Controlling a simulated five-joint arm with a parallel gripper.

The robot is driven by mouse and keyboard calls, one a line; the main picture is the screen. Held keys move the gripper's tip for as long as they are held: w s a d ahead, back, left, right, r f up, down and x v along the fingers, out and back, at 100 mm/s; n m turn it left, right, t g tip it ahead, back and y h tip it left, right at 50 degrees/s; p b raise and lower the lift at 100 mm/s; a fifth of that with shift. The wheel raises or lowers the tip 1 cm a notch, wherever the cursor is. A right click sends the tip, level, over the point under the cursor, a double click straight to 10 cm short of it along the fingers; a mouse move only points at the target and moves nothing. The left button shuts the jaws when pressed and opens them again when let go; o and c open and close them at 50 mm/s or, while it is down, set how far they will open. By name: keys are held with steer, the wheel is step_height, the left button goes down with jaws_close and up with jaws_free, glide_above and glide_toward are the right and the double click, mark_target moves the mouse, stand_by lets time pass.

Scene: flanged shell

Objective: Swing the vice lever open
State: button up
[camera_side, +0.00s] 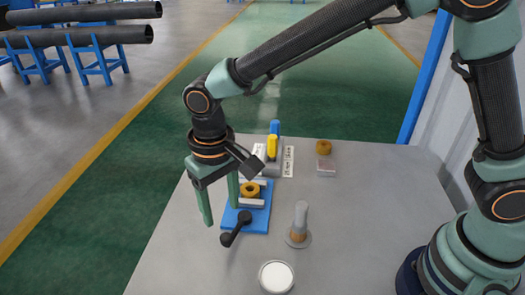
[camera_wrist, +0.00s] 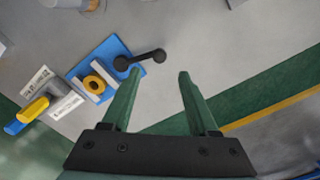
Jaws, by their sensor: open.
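The vice stands on a blue base (camera_side: 257,217), with pale jaws around a yellow-brown ring part (camera_side: 250,189). Its black lever (camera_side: 235,230) has a round knob at each end and sticks out past the front-left of the base. In the wrist view the lever (camera_wrist: 140,59) lies at the right corner of the blue base (camera_wrist: 113,48), beyond my left fingertip, and the ring part (camera_wrist: 94,85) sits between the jaws. My gripper (camera_side: 219,206) is open and empty, with green fingers pointing down beside the vice. The wrist view shows the gap between its fingertips (camera_wrist: 160,75), apart from the lever.
Behind the vice are a grey block with yellow and blue handles (camera_side: 272,146) and a white label (camera_side: 288,161). A brown ring on a pale block (camera_side: 325,160) stands farther right. A grey post (camera_side: 299,225) and a white round dish (camera_side: 276,277) are in front. The right of the table is clear.

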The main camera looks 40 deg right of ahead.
mark_target(225, 237)
step_height(225, 237, down, 9)
steer(key=shift+r, duration=0.1)
stand_by(0.3)
jaws_close()
stand_by(1.3)
